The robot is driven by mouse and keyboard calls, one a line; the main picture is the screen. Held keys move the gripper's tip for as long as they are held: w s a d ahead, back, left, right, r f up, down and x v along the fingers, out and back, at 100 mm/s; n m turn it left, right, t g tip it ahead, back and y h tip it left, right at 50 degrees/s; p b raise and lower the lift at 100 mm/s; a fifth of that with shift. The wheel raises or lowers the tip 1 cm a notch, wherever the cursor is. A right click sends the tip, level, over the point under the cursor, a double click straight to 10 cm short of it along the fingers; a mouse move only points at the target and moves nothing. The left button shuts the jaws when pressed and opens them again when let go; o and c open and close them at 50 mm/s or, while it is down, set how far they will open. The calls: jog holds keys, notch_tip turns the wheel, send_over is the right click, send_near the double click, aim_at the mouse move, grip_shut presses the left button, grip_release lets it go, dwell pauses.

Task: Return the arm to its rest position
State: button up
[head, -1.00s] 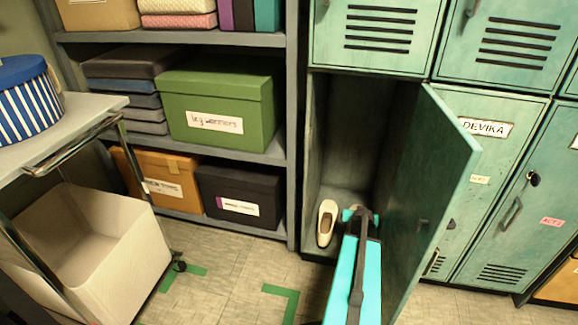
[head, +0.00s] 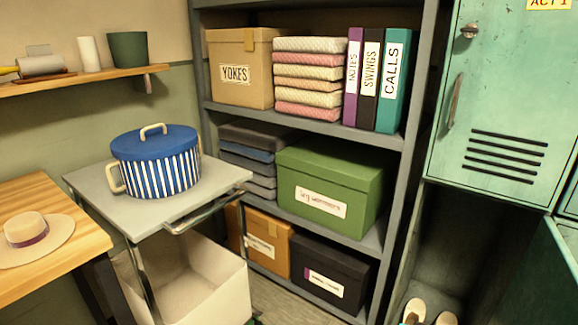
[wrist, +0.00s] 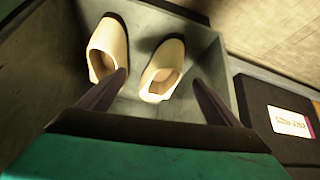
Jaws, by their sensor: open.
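Two cream slip-on shoes stand side by side on the floor of the open lower locker (head: 455,245). In the wrist view they are the left shoe (wrist: 108,48) and the right shoe (wrist: 163,70); the head view shows them at its bottom edge, left (head: 414,309) and right (head: 445,318). My gripper (wrist: 159,82) is open, with its dark fingers spread apart and no object held between them. Its fingertips look close to the shoes; whether they touch is unclear. In the head view nearly all of my arm is out of frame.
The locker door (head: 562,270) hangs open at right. A grey shelf unit (head: 300,118) with boxes stands left of the locker. A trolley (head: 100,190) carries a blue striped pot (head: 160,165), with a white bin (head: 205,295) below. A hat (head: 35,235) lies on a wooden table.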

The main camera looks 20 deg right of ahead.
jog(key=s+a+r+n+g+y+p, duration=0.15)
jog(key=a+p, duration=0.55)
jog(key=a, duration=0.8)
jog(key=s+a+r+n+g+y+p, duration=0.1)
jog(key=a+r+n+g+y+p, duration=0.35)
jog(key=a, duration=1.05)
jog(key=s+a+r+n+g+p, duration=0.1)
jog(key=s+a+r+g+p, duration=0.1)
jog(key=s+a+r+p, duration=0.2)
jog(key=s+a+r+n+g+h+p, duration=0.1)
jog(key=s+a+r+g+p, duration=0.1)
jog(key=s+a+r+p, duration=0.2)
jog(key=s+a+p, duration=0.3)
jog(key=s+a, duration=0.5)
jog(key=a, duration=0.1)
jog(key=shift+a+r+n+p, duration=0.15)
jog(key=shift+a+n+p, duration=0.15)
jog(key=shift+a+p, duration=0.1)
